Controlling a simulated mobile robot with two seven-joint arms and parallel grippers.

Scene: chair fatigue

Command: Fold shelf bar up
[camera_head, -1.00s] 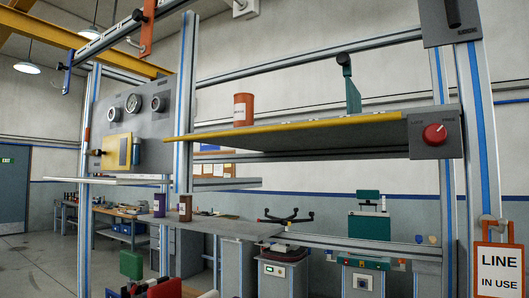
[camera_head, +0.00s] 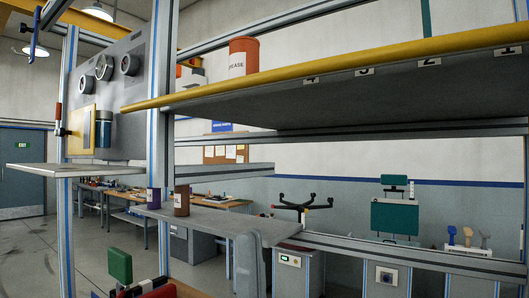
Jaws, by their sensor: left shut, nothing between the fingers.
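The yellow bar (camera_head: 300,77) runs along the front edge of the upper shelf (camera_head: 330,108), from the left upright to the right picture edge. It lies close along the shelf edge; I cannot tell how it is hinged. My right gripper is not in view.
An orange grease can (camera_head: 244,56) stands on the upper shelf, behind the bar. A grey upright (camera_head: 161,130) and a gauge panel (camera_head: 118,75) stand left. A purple can (camera_head: 154,197) and a brown can (camera_head: 182,201) stand by the lower shelf (camera_head: 215,222). Air below the bar is clear.

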